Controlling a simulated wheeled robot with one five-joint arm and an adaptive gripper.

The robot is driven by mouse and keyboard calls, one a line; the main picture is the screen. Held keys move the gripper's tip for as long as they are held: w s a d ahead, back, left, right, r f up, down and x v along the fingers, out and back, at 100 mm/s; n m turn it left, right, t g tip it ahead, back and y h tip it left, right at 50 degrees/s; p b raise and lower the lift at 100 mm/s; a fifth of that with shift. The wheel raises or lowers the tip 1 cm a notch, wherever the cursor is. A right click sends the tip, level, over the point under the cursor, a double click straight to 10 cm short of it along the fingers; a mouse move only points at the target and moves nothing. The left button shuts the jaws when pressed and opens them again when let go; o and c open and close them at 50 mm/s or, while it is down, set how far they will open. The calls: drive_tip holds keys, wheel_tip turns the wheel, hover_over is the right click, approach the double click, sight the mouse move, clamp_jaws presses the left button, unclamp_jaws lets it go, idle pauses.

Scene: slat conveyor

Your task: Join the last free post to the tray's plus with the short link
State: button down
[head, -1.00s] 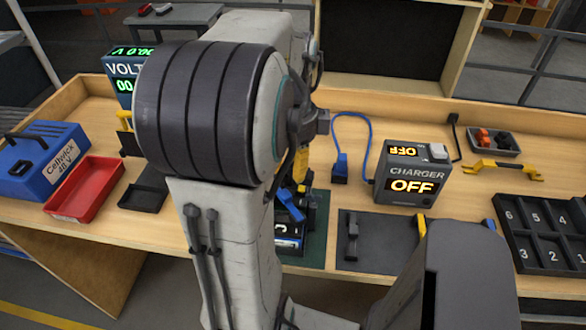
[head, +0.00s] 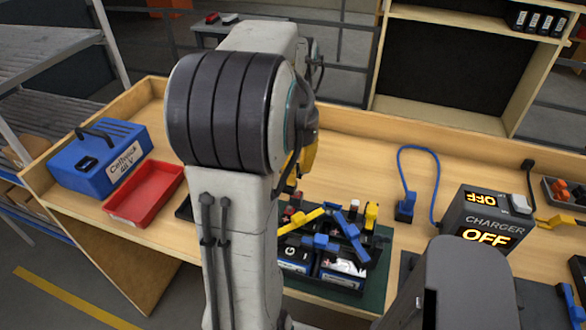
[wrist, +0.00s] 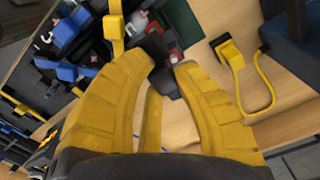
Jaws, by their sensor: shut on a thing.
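My gripper's yellow fingers (wrist: 165,73) are shut on a small dark piece, and I cannot tell whether it is the short link. In the head view only a bit of my gripper (head: 304,160) shows behind my arm. The black tray (head: 352,284) sits on a green mat (head: 379,262), with labelled cells inside. Blue links (head: 350,232) and a yellow link (head: 300,221) lie across its top. In the wrist view the tray's blue and yellow parts are at upper left, beside the fingertips. The plus mark and free post cannot be made out.
A yellow plug with a looped lead (wrist: 231,54) lies right of the fingers. The charger (head: 484,220) reads OFF, with a blue plug (head: 406,207) nearby. A red bin (head: 145,192) and blue battery case (head: 100,155) stand at left.

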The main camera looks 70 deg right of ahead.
sight(294, 191)
drive_tip(key=shift+n, duration=0.6)
drive_tip(key=shift+f+b, duration=2.15)
drive_tip(key=shift+f, duration=0.15)
drive_tip(key=shift+m+p, duration=0.6)
drive_tip(key=shift+p, duration=0.35)
drive_tip(key=shift+f+b, duration=0.95)
drive_tip(key=shift+f, duration=0.15)
idle(0.5)
drive_tip(key=c, duration=1)
unclamp_jaws()
drive_tip(key=shift+r, duration=0.15)
drive_tip(key=r, duration=1.1)
drive_tip(key=shift+d+r, duration=0.25)
drive_tip(key=shift+r, duration=0.1)
